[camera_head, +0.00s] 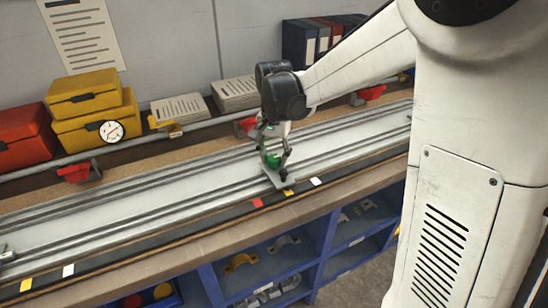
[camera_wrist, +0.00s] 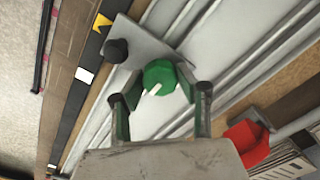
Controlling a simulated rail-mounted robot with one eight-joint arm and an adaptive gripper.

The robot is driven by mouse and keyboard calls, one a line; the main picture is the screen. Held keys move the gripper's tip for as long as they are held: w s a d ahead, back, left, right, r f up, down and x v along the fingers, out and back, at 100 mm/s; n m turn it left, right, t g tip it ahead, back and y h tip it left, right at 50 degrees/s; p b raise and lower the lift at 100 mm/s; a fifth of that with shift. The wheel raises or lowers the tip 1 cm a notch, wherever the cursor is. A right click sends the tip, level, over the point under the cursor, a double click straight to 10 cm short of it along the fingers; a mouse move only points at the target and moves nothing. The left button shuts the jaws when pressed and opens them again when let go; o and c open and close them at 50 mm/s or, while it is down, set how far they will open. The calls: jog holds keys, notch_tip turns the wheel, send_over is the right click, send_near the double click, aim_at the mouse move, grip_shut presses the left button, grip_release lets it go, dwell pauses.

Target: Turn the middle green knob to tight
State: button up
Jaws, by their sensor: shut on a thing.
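A green knob (camera_head: 273,161) sits on a light metal plate (camera_head: 272,178) on the long rail bench. My gripper (camera_head: 274,153) reaches down onto the knob from above. In the wrist view the two fingers of my gripper (camera_wrist: 160,93) stand on either side of the knob, shut on it; the exact contact is hard to see. A small black knob (camera_wrist: 116,50) stands on the same plate, beside the green one. No tight mark is legible.
Red (camera_head: 257,203), yellow (camera_head: 288,192) and white (camera_head: 316,182) tags lie along the bench's front strip. Red clamps (camera_head: 76,172) sit on the back rail. Yellow boxes (camera_head: 92,110), a round gauge (camera_head: 112,131) and paper stacks (camera_head: 180,108) stand behind. The rails left of the plate are clear.

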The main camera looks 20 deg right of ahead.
aim_at(274, 158)
dwell(0.3)
jog(key=o, duration=1.1)
jog(key=shift+o, duration=0.2)
notch_tip(274, 158, up, 12)
